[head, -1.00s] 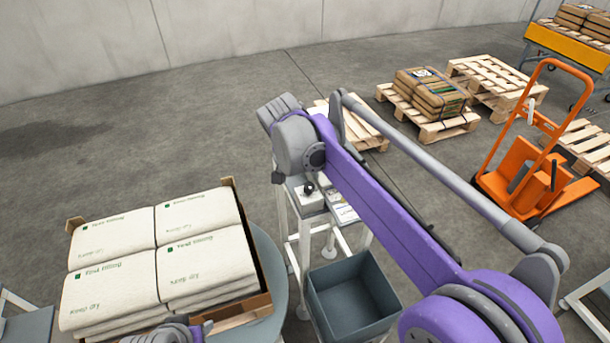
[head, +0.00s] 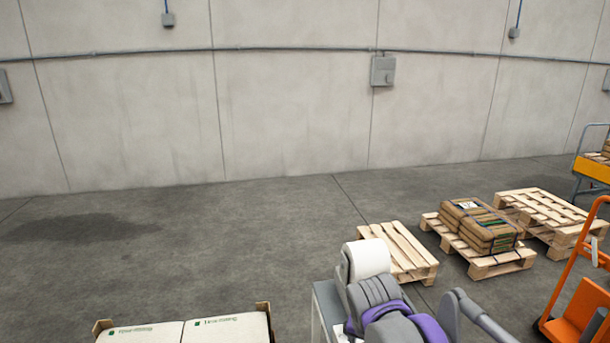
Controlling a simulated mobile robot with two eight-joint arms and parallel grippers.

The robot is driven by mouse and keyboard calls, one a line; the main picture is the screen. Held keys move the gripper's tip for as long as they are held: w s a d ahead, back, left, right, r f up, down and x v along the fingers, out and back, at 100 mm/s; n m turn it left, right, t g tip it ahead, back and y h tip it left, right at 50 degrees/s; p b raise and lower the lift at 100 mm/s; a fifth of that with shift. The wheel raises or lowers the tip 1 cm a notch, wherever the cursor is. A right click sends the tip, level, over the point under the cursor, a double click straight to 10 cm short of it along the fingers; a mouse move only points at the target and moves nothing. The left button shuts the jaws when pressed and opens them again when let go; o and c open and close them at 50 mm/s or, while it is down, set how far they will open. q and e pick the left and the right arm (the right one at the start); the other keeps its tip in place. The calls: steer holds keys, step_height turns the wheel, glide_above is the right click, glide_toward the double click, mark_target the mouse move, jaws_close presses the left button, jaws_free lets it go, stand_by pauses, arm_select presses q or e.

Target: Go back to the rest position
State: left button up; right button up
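Neither gripper shows in the head view. Part of my purple and grey arm is at the bottom, right of centre, and its end is out of the frame. White sacks (head: 232,329) with green print lie in a wooden-cornered tray (head: 263,308) at the bottom edge. Only their far part shows; the rest is cut off.
Wooden pallets stand on the floor: an empty one (head: 412,262), one (head: 503,264) bearing strapped brown sacks (head: 482,226), and another empty one (head: 543,207). An orange pallet truck (head: 578,318) is at the right edge. The floor (head: 200,240) at left and centre is clear up to the concrete wall (head: 290,120).

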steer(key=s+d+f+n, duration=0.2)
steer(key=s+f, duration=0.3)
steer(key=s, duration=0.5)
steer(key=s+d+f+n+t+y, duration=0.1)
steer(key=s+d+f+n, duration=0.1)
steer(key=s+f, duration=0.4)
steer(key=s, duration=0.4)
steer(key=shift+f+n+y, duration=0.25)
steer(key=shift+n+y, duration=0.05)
